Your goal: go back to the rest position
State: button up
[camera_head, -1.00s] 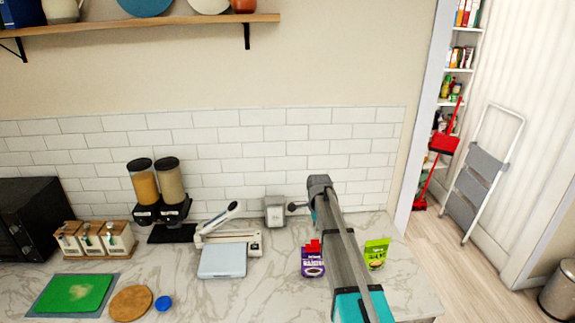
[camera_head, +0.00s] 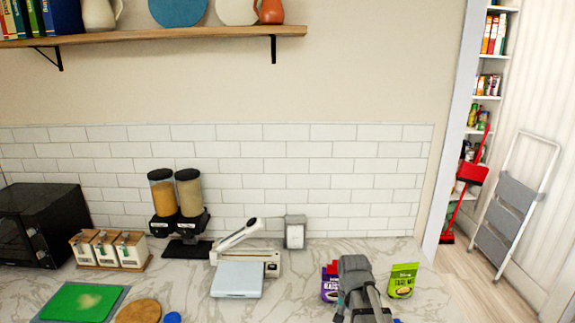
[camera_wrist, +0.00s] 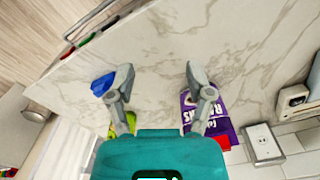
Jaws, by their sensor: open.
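My gripper (camera_wrist: 158,85) is open in the wrist view, its two grey fingers spread with bare marble counter between them. In the head view my arm's grey end (camera_head: 357,285) shows at the lower right, over the counter, and hides part of a purple raisin bag (camera_head: 329,283). The purple bag also shows beside the right finger in the wrist view (camera_wrist: 222,125). A green bag (camera_head: 402,280) stands to the right of my arm. It is partly hidden behind the left finger in the wrist view. I see nothing held.
The marble counter (camera_head: 280,300) carries a sealer-like device (camera_head: 245,262), two dispensers (camera_head: 176,205), a canister rack (camera_head: 110,250), a black oven (camera_head: 40,225) and a green board (camera_head: 82,303). A wooden shelf (camera_head: 180,34) hangs above. A stepladder (camera_head: 515,205) stands at right.

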jog(key=s+f+n+b, duration=0.2)
jog(key=s+n, duration=0.3)
jog(key=s, duration=0.3)
jog(key=shift+f+b, duration=0.3)
jog(key=shift+f, duration=0.4)
